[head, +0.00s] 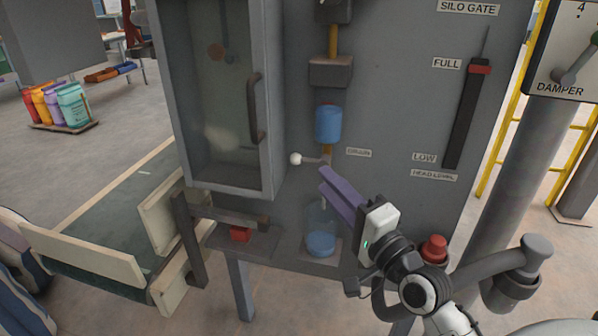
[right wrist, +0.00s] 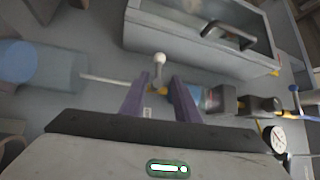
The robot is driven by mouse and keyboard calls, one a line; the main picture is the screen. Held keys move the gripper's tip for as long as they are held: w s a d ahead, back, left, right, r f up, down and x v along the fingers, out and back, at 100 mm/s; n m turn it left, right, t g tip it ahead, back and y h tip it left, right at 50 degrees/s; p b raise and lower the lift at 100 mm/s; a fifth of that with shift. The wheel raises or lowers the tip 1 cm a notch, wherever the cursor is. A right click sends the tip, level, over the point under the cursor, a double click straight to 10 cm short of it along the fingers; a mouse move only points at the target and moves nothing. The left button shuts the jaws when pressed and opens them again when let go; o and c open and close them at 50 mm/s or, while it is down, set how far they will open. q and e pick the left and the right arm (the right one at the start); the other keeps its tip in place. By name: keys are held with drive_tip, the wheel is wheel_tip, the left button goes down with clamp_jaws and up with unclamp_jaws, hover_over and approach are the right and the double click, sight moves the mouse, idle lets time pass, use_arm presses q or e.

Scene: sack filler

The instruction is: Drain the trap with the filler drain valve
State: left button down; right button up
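The drain valve's lever with a white ball knob (head: 296,158) sticks out to the left below the blue trap bowl (head: 328,124), beside the DRAIN label (head: 358,153). My right gripper (head: 323,178) has its purple fingers just below and right of the knob. In the right wrist view the fingers (right wrist: 160,82) are apart, with the white knob (right wrist: 159,58) just beyond and between their tips; I cannot tell whether they touch the lever. A clear jar with blue in its bottom (head: 321,243) stands under the valve. My left gripper is not in view.
A windowed cabinet door with a dark handle (head: 256,108) is left of the trap. A red button (head: 434,248) is at the lower right. The head level gauge (head: 467,115) and damper panel (head: 566,55) are to the right. A conveyor (head: 95,245) lies at the left.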

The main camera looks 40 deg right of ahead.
sight(304, 160)
drive_tip(key=w, duration=0.6)
drive_tip(key=w+r, duration=0.1)
drive_tip(key=w, duration=0.2)
drive_tip(key=shift+w+d, duration=0.25)
drive_tip(key=shift+w, duration=0.1)
clamp_jaws()
